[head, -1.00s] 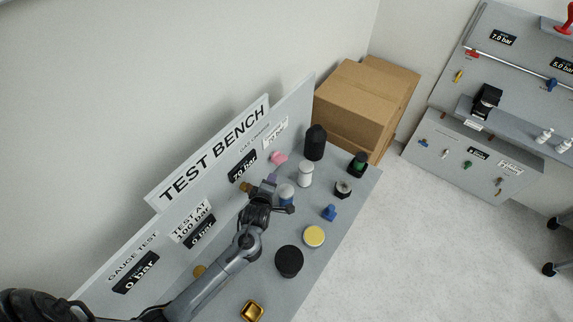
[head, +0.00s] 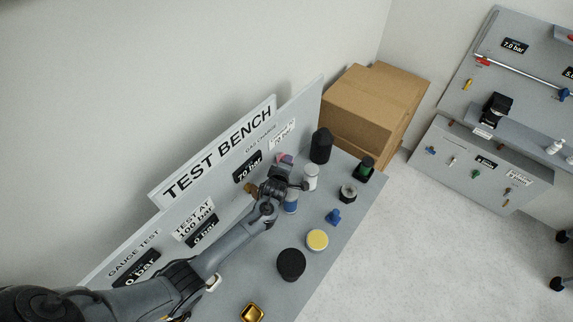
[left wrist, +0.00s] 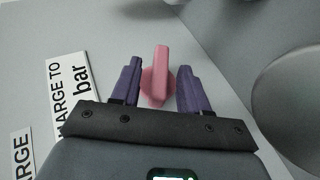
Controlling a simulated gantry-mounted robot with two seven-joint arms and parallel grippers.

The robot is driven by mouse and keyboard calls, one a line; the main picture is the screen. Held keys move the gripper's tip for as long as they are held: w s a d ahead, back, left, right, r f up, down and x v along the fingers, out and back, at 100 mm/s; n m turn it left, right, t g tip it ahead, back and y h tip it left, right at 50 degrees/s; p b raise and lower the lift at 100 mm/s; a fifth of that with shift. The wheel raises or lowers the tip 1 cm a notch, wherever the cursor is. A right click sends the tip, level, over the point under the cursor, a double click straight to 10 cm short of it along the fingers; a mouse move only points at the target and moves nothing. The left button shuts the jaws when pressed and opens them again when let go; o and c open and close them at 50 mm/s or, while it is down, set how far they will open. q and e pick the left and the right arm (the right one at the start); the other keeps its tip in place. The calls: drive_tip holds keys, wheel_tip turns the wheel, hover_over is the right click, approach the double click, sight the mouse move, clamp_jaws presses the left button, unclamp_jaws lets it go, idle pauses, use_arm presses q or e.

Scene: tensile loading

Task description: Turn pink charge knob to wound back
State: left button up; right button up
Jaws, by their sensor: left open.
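The pink charge knob (left wrist: 160,72) sits on the grey bench panel, its raised grip bar pointing up the picture in the left wrist view. In the head view only a bit of the pink knob (head: 285,158) shows past my gripper. My left gripper (left wrist: 156,82) is open, with one purple finger on each side of the knob and a visible gap to its bar. In the head view my left gripper (head: 284,170) is at the panel under the gas charge label. A black display (head: 247,167) beside it reads 70 bar. My right gripper is not in view.
On the bench top are a white-topped cylinder (head: 311,177), a black cylinder (head: 321,146), a green-topped black part (head: 364,169), a blue part (head: 333,217), a yellow disc (head: 317,240) and a black disc (head: 291,264). Cardboard boxes (head: 360,105) stand behind the bench's far end.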

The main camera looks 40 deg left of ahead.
use_arm(q)
drive_tip(key=shift+w+a+f, duration=0.15)
drive_tip(key=shift+w+f, duration=0.05)
drive_tip(key=shift+w, duration=0.15)
drive_tip(key=shift+c, duration=0.3)
clamp_jaws()
drive_tip(key=shift+r, duration=0.1)
